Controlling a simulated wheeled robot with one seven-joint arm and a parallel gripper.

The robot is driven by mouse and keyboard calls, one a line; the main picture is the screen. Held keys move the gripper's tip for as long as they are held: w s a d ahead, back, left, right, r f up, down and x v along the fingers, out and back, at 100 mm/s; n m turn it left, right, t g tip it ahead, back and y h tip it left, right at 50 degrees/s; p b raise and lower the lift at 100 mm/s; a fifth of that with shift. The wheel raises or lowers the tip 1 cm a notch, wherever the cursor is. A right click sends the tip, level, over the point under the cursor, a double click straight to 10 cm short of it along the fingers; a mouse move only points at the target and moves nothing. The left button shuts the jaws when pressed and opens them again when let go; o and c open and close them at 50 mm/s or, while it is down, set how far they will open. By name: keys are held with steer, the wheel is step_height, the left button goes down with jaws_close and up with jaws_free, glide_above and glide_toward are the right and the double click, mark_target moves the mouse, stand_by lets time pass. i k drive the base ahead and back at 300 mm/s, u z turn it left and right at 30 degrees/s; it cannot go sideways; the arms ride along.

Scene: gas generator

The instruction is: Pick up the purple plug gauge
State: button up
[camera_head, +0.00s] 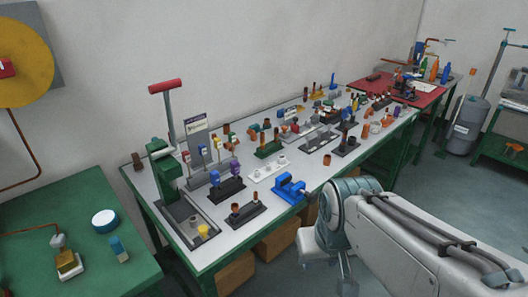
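A small purple piece (234,167), which looks like the purple plug gauge, stands upright on a black block (226,190) at the near left of the long grey-topped table. A blue-violet piece (214,178) stands on the same block, just to its left. Both are small in the picture, so their exact shape is hard to tell. My arm comes in from the lower right and bends down beside the table's front edge. My gripper does not show. Nothing of mine touches the purple piece.
A green press (163,160) with a red handle stands left of the black block. A blue vise (290,187), a black block with brown cylinders (246,211) and a white holder (268,169) crowd the table (225,240). A green table (85,225) stands left.

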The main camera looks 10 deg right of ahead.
mark_target(234, 165)
steer(key=z, duration=0.15)
steer(key=i, duration=0.9)
steer(key=u, duration=0.25)
